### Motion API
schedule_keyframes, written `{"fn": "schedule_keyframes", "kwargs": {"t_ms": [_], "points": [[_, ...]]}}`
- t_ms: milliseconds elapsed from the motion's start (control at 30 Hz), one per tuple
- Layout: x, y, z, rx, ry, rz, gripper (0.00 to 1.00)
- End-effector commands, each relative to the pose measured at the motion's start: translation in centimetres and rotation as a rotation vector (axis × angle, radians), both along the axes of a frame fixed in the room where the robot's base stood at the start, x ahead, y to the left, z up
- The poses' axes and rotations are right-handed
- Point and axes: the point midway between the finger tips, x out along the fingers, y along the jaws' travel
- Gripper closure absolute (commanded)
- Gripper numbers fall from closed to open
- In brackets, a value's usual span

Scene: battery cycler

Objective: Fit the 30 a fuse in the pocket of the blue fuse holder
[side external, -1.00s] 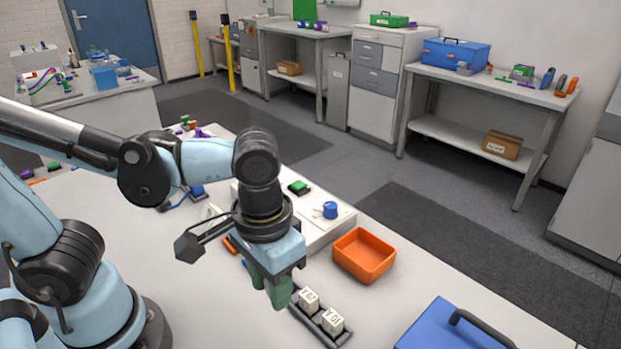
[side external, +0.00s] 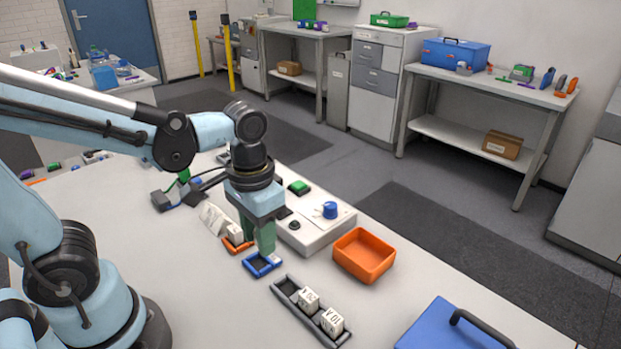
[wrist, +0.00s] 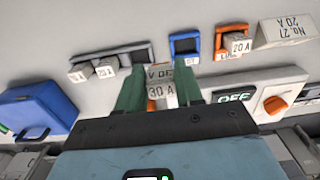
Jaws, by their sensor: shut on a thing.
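My gripper (wrist: 160,92) has green fingers shut on a pale block fuse (wrist: 161,88) marked 30 A in the wrist view. In the side view my gripper (side external: 256,236) is just above the blue fuse holder (side external: 262,265), and the fuse is hidden by the fingers. In the wrist view the blue holder (wrist: 184,36) lies beyond the held fuse, slightly right. Its pocket looks dark and empty. The fuse appears apart from it.
An orange holder (side external: 238,246) with a 20 A fuse (side external: 235,232) stands close beside the blue one. A dark rack (side external: 284,290) holds two fuses on the other side. A white control box (side external: 312,234) and an orange tray (side external: 365,258) are behind.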

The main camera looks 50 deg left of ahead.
Motion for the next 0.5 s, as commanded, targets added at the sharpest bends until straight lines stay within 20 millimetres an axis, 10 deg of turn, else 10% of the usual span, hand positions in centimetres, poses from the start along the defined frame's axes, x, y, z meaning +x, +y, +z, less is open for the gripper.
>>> {"fn": "schedule_keyframes", "kwargs": {"t_ms": [500], "points": [[0.7,4.2,-1.6,0.0,0.0,-0.002,0.95]]}}
